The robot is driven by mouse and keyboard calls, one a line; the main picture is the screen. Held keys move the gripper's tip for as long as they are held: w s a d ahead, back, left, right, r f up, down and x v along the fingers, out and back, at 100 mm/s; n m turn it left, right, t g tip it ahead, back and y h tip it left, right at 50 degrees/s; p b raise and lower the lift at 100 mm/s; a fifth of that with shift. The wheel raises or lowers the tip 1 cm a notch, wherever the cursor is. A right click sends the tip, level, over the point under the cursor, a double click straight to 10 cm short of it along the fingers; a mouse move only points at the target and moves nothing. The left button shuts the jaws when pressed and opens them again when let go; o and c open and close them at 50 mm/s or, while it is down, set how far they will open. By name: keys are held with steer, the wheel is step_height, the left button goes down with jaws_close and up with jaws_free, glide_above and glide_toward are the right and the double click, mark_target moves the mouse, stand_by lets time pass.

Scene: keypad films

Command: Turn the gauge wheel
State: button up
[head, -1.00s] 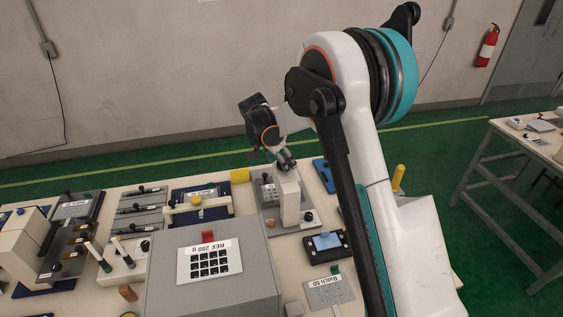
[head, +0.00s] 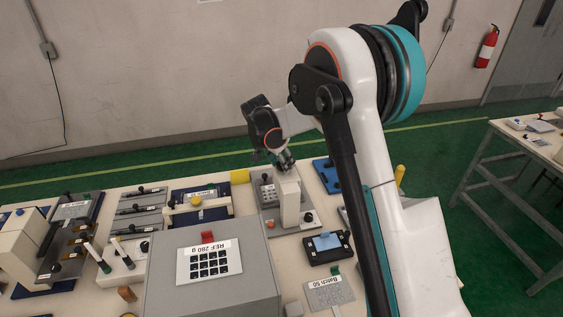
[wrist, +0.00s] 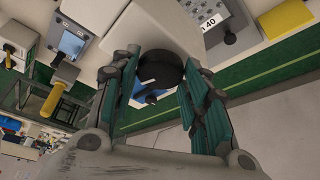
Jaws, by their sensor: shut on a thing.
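The gauge wheel (wrist: 160,69) is a black round knob with a white mark, on the side of a pale block-shaped gauge (wrist: 166,27). In the wrist view my gripper (wrist: 158,62) has one dark green finger on each side of the wheel, shut on it. In the head view the gauge (head: 289,202) stands on a grey plate (head: 268,191) towards the back of the table. My gripper (head: 286,160) is at its top far end there. The wheel is hidden in that view.
A large grey keypad box (head: 163,270) labelled REF 280 g stands in front. A black device with a blue screen (head: 327,242) is at the front right of the gauge.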

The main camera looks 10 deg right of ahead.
steer(key=n, duration=0.2)
steer(key=n+t+y+b, duration=0.1)
steer(key=n, duration=0.2)
steer(key=shift+s+d, duration=0.15)
steer(key=shift+d, duration=0.05)
steer(key=n+y, duration=0.1)
steer(key=n, duration=0.1)
steer(key=n+t+y, duration=0.1)
steer(key=n, duration=0.2)
steer(key=shift+d+n+y+b, duration=0.2)
steer(key=shift+n+y+b, duration=0.1)
steer(key=shift+b, duration=0.1)
steer(key=n, duration=0.1)
steer(key=n+y, duration=0.1)
steer(key=n, duration=0.1)
steer(key=n+y, duration=0.1)
steer(key=n, duration=0.1)
steer(key=shift+d, duration=0.25)
steer(key=n+g+y, duration=0.1)
steer(key=n, duration=0.4)
steer(key=shift+d+b, duration=0.1)
steer(key=shift+b, duration=0.25)
steer(key=shift+y, duration=0.3)
steer(key=o, duration=1)
steer(key=shift+o, duration=0.2)
